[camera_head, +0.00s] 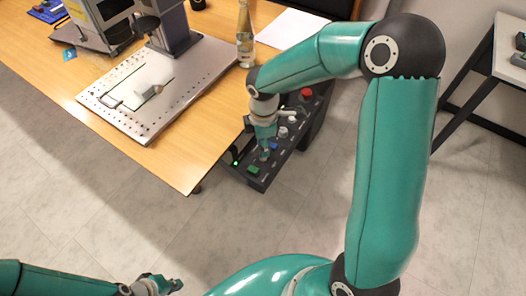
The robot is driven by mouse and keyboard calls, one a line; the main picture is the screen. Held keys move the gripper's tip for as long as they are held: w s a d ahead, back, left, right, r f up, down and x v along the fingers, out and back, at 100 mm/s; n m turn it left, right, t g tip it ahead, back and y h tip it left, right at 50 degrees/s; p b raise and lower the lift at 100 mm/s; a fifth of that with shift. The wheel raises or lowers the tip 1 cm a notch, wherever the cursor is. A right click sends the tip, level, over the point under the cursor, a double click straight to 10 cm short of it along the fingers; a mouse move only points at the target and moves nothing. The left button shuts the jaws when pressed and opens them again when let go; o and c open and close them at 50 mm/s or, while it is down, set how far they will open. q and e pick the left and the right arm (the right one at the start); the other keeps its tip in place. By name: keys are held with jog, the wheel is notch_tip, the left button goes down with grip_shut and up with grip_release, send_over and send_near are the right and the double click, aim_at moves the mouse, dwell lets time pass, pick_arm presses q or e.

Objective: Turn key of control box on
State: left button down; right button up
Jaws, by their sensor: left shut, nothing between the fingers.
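The dark control box (266,181) is at the right edge of the wooden table. Its sloped face carries a red button (306,93), a green button (253,169), a lit green lamp (235,163) and small pale knobs (283,131). I cannot pick out the key for sure; it may be hidden by my arm or too small. My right gripper (265,151) points down over the middle of the box face; its fingers are too small and covered to tell open from shut, or touching from apart. My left gripper (172,284) is shut and empty, low at the bottom, far from the box.
The laser marker's metal plate (190,90) lies on the wooden table (185,165), with a small part on it. A bottle (245,40) and white paper (290,28) are behind the box. A second table (508,60) is at the far right. The floor in front is clear.

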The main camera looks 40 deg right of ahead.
jog(key=shift+f, duration=1.75)
grip_shut()
